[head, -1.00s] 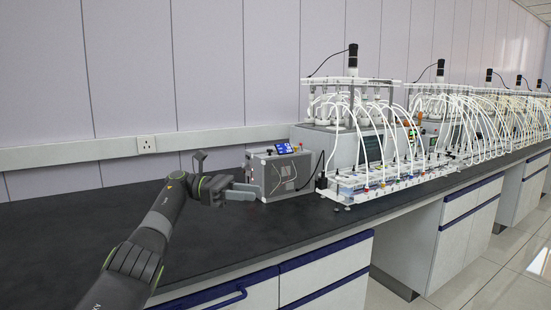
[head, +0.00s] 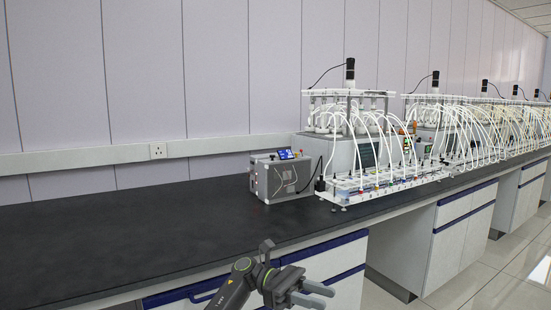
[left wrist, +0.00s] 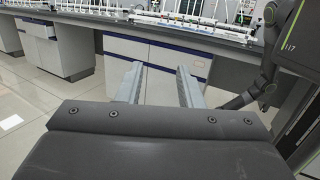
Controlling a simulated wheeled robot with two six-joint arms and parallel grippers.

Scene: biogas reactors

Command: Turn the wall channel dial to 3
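I cannot make out a channel dial in either view. A pale wall channel (head: 100,156) runs along the wall above the bench, with a small white socket plate (head: 158,151) on it; no dial marking is readable. My left gripper (head: 327,297) is low in the head view, in front of the bench edge, far from the wall channel. In the left wrist view its two grey fingers (left wrist: 160,82) stand apart with nothing between them. My right gripper is not in view.
A grey control box (head: 284,178) with a small blue screen stands on the black bench (head: 130,225). Right of it are reactor units (head: 345,145) with many white tubes. The bench left of the box is clear. Cabinets with blue-edged drawers (head: 325,257) are below.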

